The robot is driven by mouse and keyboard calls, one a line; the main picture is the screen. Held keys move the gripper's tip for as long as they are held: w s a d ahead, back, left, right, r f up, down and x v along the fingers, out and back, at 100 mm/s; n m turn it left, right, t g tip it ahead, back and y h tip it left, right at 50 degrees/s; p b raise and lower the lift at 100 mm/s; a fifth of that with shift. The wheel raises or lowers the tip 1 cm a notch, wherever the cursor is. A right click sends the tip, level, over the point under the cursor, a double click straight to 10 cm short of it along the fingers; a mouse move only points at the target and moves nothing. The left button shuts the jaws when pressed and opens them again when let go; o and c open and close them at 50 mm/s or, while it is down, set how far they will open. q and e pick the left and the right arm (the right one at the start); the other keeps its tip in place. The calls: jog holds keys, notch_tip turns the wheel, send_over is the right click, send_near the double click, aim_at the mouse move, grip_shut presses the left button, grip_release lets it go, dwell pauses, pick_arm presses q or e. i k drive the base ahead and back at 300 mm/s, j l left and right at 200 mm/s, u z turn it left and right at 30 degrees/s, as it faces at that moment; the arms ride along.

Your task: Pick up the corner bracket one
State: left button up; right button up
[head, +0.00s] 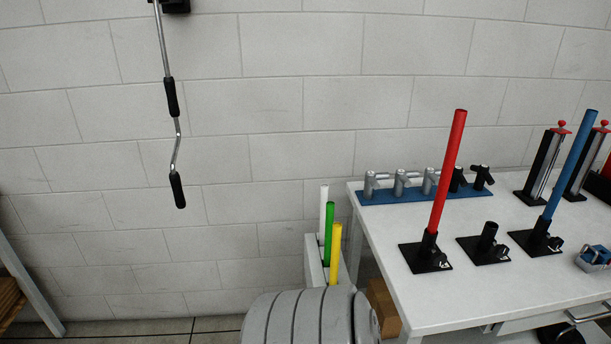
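I cannot make out a part that is clearly the corner bracket. A small blue and silver piece (594,258) lies at the table's right side, close to the picture edge; I cannot tell what it is. Three black square bases with short sockets stand on the white table (400,300). The left base (421,258) holds a red tube (447,170), the middle base (484,250) is empty, and the right base (533,243) holds a blue tube (572,160). Neither of my grippers is in view.
A blue rack (430,194) with silver and black fittings sits at the table's back. Black and silver upright devices (541,165) stand at the back right. A grey ribbed drum (305,318) and a bin with white, green and yellow rods (330,235) stand left of the table.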

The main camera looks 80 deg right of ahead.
aim_at(372, 177)
jog(key=i+z, duration=0.2)
jog(key=i, duration=0.15)
jog(key=i+j+z, duration=0.2)
jog(key=i, duration=0.15)
jog(key=i+z, duration=0.15)
jog(key=z, duration=0.35)
jog(key=i+z, duration=0.15)
jog(key=z, duration=0.3)
jog(key=i+z, duration=0.15)
jog(key=z, duration=0.35)
jog(key=i+j+z, duration=0.1)
jog(key=z, duration=0.4)
